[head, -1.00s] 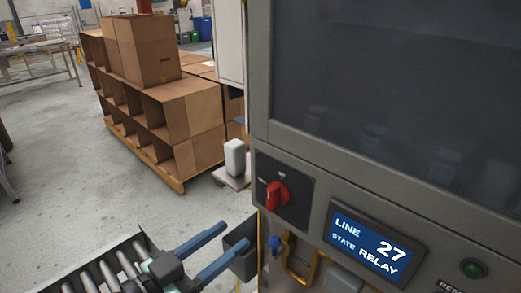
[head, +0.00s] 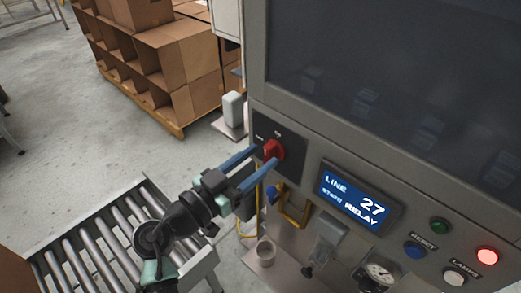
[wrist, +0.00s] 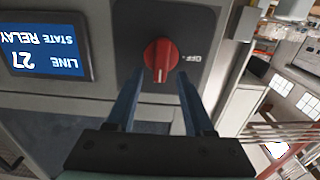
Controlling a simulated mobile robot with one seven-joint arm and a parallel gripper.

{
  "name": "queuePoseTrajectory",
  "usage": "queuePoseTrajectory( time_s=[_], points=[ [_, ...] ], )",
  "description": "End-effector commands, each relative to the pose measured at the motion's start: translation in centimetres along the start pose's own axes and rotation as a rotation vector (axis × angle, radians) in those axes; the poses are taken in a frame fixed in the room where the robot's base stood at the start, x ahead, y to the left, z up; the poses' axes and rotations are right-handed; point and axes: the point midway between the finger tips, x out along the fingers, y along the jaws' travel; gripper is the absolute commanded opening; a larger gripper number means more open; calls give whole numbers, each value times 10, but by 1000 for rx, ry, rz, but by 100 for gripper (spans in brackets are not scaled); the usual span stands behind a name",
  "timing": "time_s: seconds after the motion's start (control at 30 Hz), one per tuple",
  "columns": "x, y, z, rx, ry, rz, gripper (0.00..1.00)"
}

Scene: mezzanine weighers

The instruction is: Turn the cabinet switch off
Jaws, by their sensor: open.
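The cabinet switch is a red rotary knob (head: 273,149) on a dark square plate on the front of a grey cabinet (head: 345,150). The knob also shows in the wrist view (wrist: 161,60), where that picture is upside down, with an "OFF" mark beside it on the plate (wrist: 192,25). The knob's white line points toward my gripper in that view. My gripper (head: 265,156) has its two blue fingers apart, with the tips close to the knob, one on each side of it. In the wrist view the fingertips (wrist: 157,75) sit just short of or beside the knob; contact cannot be told.
A lit display (head: 357,197) reads LINE 27, STATE RELAY. Several buttons, one glowing red (head: 487,256), are to its right. A roller conveyor (head: 110,235) lies below my arm. Cardboard boxes (head: 175,60) stand behind on a pallet.

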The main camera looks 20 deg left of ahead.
Motion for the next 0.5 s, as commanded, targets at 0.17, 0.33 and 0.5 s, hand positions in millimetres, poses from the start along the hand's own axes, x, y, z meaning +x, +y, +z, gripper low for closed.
queuePoseTrajectory(
  time_s=[0.17, 0.33, 0.5],
  points=[
    [13, 0, -1, 1, 0, -1, 52],
    [14, 0, 0, 1, 0, -2, 52],
    [14, 0, 0, 1, 0, -1, 44]
  ],
)
